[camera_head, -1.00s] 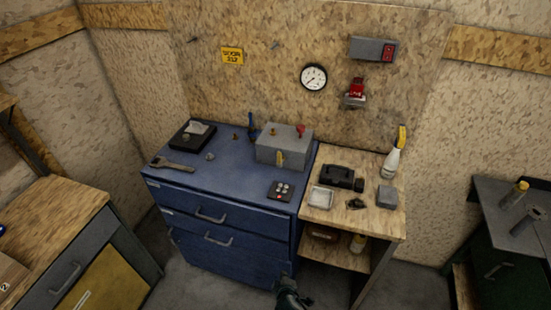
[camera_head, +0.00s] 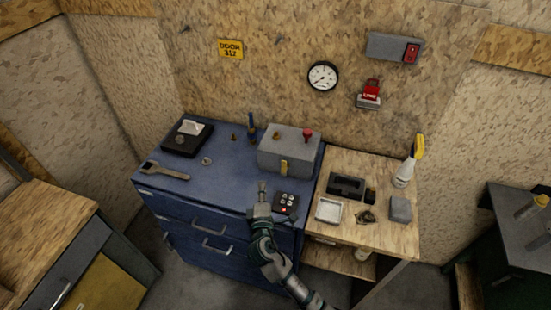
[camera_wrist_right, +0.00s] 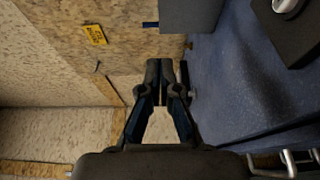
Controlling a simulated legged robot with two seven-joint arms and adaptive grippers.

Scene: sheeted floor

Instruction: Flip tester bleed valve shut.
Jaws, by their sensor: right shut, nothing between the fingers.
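The tester appears to be the grey box (camera_head: 289,150) on the blue cabinet top (camera_head: 220,168). It has a red knob (camera_head: 307,136) and a small brass fitting (camera_head: 277,135) on top, and a yellow lever (camera_head: 284,167) hanging upright on its front face. I cannot tell which of these is the bleed valve. My right gripper (camera_head: 262,188) is over the cabinet's front edge, short of the box and left of the lever, apart from both. It is shut and empty; its closed fingers also show in the right wrist view (camera_wrist_right: 166,70). My left gripper is not in view.
A small black button box (camera_head: 286,203) lies close right of my right gripper. A wrench (camera_head: 167,171), a black case (camera_head: 187,138) and a blue-handled tool (camera_head: 251,127) are on the cabinet. A wooden bench (camera_head: 345,232) with a spray bottle (camera_head: 405,170) adjoins right. A gauge (camera_head: 323,76) hangs on the wall.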

